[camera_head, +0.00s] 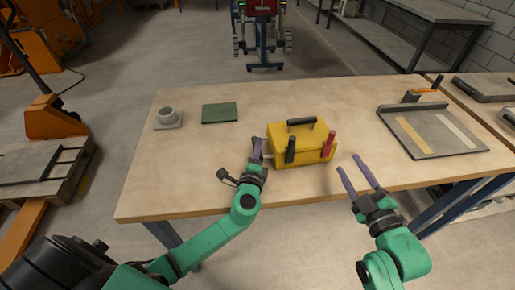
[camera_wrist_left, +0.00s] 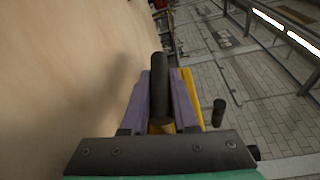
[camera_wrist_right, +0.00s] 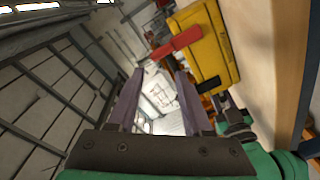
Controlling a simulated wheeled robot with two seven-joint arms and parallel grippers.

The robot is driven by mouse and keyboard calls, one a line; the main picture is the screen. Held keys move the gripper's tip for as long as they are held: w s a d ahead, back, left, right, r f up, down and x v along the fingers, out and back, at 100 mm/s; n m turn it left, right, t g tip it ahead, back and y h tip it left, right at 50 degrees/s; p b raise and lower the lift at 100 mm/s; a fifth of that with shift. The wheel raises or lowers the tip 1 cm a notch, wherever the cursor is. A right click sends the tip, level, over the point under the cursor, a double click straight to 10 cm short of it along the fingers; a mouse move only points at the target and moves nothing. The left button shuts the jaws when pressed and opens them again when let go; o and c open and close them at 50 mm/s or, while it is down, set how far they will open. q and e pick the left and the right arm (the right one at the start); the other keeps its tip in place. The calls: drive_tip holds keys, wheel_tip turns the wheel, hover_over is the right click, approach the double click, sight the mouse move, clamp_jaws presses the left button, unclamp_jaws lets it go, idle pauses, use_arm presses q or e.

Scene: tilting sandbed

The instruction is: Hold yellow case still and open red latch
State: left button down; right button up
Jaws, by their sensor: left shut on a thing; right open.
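The yellow case (camera_head: 287,138) stands near the front middle of the table, with a black handle (camera_head: 302,121) on top. A black latch (camera_head: 290,151) and the red latch (camera_head: 328,145) stand up at its front. My left gripper (camera_head: 257,149) is at the case's left side. In the left wrist view its fingers are shut on a dark round bar (camera_wrist_left: 160,88), with the yellow case (camera_wrist_left: 188,82) partly hidden behind. My right gripper (camera_head: 355,170) is open and empty, right of the red latch and apart from it. The right wrist view also shows the red latch (camera_wrist_right: 184,39).
A grey tray (camera_head: 432,149) with yellow and pale strips lies to the right. The table (camera_head: 180,170) is bare at the front left.

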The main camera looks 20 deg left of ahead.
idle(0.4)
